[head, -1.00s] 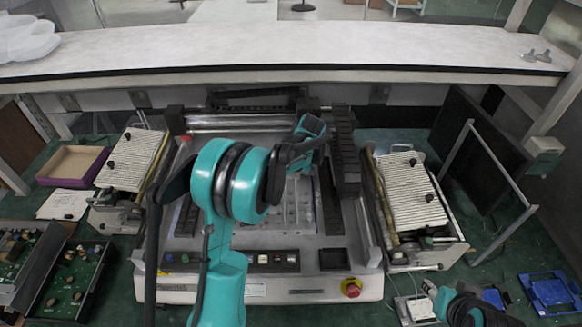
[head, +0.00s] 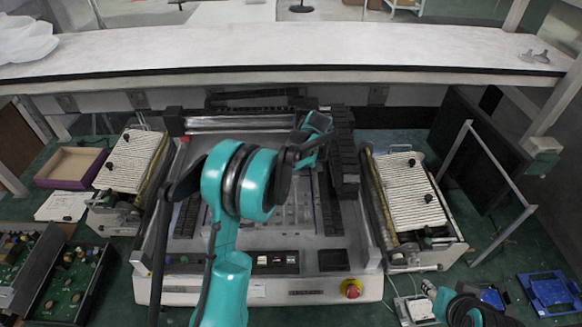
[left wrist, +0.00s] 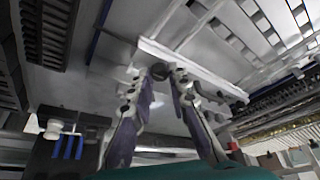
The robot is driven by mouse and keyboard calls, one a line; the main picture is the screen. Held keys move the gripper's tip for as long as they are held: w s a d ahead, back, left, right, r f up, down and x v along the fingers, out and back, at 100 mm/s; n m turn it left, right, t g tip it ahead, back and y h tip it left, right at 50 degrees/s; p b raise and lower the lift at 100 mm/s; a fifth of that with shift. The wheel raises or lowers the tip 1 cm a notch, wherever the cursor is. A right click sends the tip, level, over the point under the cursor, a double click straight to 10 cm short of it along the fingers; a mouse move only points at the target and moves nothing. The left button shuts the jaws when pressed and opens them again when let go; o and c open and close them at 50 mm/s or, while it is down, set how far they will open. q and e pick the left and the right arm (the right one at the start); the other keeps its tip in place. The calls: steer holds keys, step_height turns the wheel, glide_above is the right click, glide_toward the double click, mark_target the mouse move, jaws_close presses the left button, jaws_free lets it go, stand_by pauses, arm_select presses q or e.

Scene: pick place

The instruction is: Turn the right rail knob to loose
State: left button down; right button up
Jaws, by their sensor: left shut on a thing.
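My left gripper (left wrist: 162,76) shows in the left wrist view with its two purple-backed fingers closed around a small dark round knob (left wrist: 159,71). The knob sits by a pale rail bar (left wrist: 190,66) that runs diagonally across that view. A second dark knob-like part (left wrist: 240,105) shows near the bar's other end, apart from the fingers. In the head view my teal left arm reaches over the machine (head: 290,255), and its wrist hides the fingertips and the held knob. I cannot tell the knob's turn angle. Part of my right arm shows at the lower right; its gripper is out of view.
Ribbed white feeder racks stand left (head: 128,165) and right (head: 408,190) of the machine. A dark chain-like guide (head: 343,150) runs close beside my left wrist. A red emergency button (head: 351,288) is at the front right. A white shelf (head: 400,45) spans the back.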

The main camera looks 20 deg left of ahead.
arm_select(q)
steer(key=c, duration=1.4)
jaws_free()
steer(key=shift+c, duration=0.2)
steer(key=v, duration=1.2)
steer(key=s+d+r+m+t+h+b, duration=0.1)
steer(key=s+d+m, duration=0.15)
steer(key=s, duration=0.45)
steer(key=s+d+r+m+t+h+b, duration=0.1)
steer(key=s+m+t+b, duration=0.1)
steer(key=s+m, duration=0.3)
steer(key=s+d+f+m+t, duration=0.1)
steer(key=s+f+m, duration=0.1)
steer(key=s, duration=0.3)
steer(key=s+d+f+m+t+h+b, duration=0.1)
steer(key=s+d+f+m, duration=0.1)
steer(key=s, duration=0.3)
steer(key=s+d+f+m+h+b, duration=0.1)
steer(key=s+d+f+m, duration=0.1)
steer(key=s, duration=0.4)
step_height(320, 180, down, 2)
steer(key=shift+s+f+m+t, duration=0.15)
steer(key=shift+f+m+t, duration=0.05)
steer(key=shift+m+t, duration=0.25)
